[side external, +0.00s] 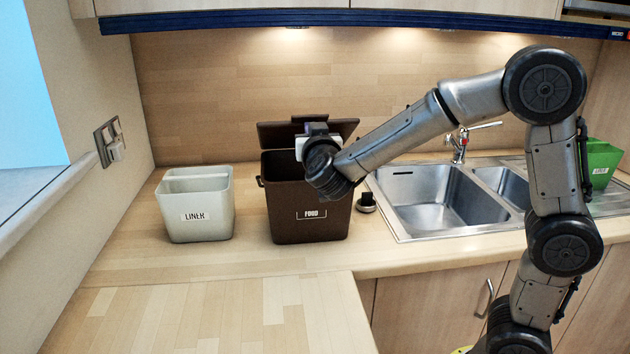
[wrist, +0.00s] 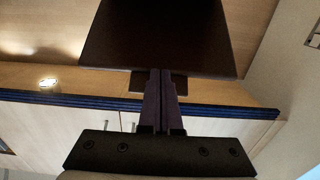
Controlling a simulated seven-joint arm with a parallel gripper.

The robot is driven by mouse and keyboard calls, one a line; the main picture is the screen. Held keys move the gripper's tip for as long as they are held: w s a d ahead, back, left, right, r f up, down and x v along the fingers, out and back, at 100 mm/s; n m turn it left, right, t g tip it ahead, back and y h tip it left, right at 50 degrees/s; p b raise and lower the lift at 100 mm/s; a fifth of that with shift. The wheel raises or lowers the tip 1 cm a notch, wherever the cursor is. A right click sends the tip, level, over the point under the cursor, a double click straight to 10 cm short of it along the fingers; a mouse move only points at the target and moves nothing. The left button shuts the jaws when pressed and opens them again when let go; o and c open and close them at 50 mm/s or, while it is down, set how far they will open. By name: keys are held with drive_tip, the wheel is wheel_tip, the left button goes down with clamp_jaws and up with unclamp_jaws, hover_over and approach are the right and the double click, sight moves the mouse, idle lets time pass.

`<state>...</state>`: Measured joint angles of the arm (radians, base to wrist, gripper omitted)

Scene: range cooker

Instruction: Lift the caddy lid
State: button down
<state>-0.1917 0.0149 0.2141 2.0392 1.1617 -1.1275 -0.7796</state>
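My gripper (side external: 312,132) is over the caddy mouth, against or very near the lid. In the wrist view the lid (wrist: 160,35) is a dark panel, with a small tab behind my fingers. My gripper's fingers (wrist: 160,78) are together, their tips overlapping the lid's edge. I see nothing clearly pinched between them. Whether the tips touch the lid is hard to tell.
A pale "LINER" bin (side external: 196,207) stands left of the caddy. A small dark knob-like item (side external: 367,202) sits right of it, then the steel sink (side external: 436,196) with a tap (side external: 460,146). A green container (side external: 600,163) is at far right. The front-left counter is clear.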

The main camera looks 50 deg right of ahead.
drive_tip(key=shift+d, duration=0.1)
drive_tip(key=shift+w+d+r, duration=0.3)
drive_tip(key=shift+w+r, duration=0.05)
drive_tip(key=shift+r, duration=0.15)
drive_tip(key=shift+w+d+r, duration=0.3)
drive_tip(key=shift+w+r, duration=0.05)
drive_tip(key=shift+r, duration=0.15)
drive_tip(key=shift+w+d+r, duration=0.6)
drive_tip(key=shift+d+r, duration=0.05)
drive_tip(key=shift+r, duration=0.15)
drive_tip(key=shift+w+d, duration=0.1)
drive_tip(key=shift+w+r, duration=0.1)
drive_tip(key=shift+w+d+r, duration=0.65)
drive_tip(key=shift+w+d, duration=0.1)
drive_tip(key=shift+d, duration=0.05)
